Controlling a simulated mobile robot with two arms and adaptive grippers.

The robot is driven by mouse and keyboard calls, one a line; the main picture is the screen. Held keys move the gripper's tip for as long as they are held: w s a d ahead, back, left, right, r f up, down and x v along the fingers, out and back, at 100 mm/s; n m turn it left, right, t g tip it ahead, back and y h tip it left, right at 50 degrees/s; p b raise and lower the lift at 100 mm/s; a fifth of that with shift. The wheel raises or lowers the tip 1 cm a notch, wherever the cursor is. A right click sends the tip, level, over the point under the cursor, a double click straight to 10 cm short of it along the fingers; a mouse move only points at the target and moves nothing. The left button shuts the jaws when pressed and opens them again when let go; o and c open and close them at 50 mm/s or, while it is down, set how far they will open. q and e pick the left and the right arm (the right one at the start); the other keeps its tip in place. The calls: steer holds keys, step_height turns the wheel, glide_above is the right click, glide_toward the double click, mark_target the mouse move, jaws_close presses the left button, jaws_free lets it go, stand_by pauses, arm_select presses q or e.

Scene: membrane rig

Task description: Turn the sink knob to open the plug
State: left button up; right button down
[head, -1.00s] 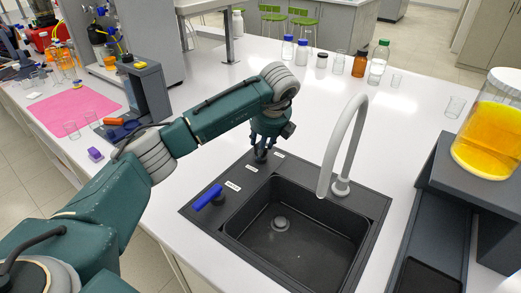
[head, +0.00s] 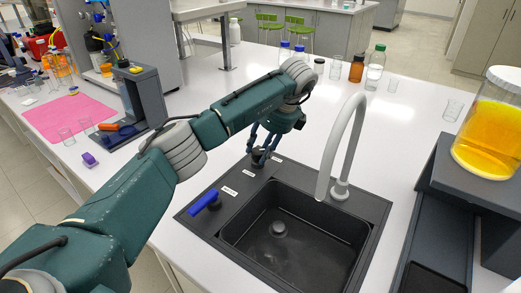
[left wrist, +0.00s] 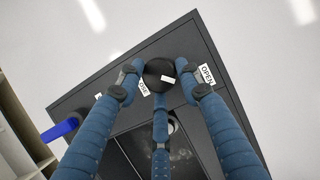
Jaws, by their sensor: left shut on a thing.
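The black round sink knob (left wrist: 156,68) sits on the dark sink's rim and carries a small white mark toward its lower right in the left wrist view. A white "OPEN" label (left wrist: 208,75) lies to its right there; another label, partly covered, lies to its lower left. My left gripper (head: 262,155) reaches down onto the knob at the sink's back left corner, its three fingers closed around it. The gripper also shows in the left wrist view (left wrist: 160,80). The sink plug (head: 279,229) lies in the basin floor; I cannot tell if it is raised. My right gripper is out of view.
A blue lever (head: 205,202) is on the sink's left rim. A jar of yellow liquid (head: 490,135) stands on a dark stand at right.

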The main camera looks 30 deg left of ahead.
arm_select(q)
steer(key=shift+w+a+r, duration=0.2)
steer(key=shift+a+r, duration=0.05)
steer(key=shift+r, duration=0.1)
steer(key=o, duration=1.1)
steer(key=shift+a+f, duration=0.1)
steer(key=shift+f, duration=0.1)
steer(key=v, duration=1.2)
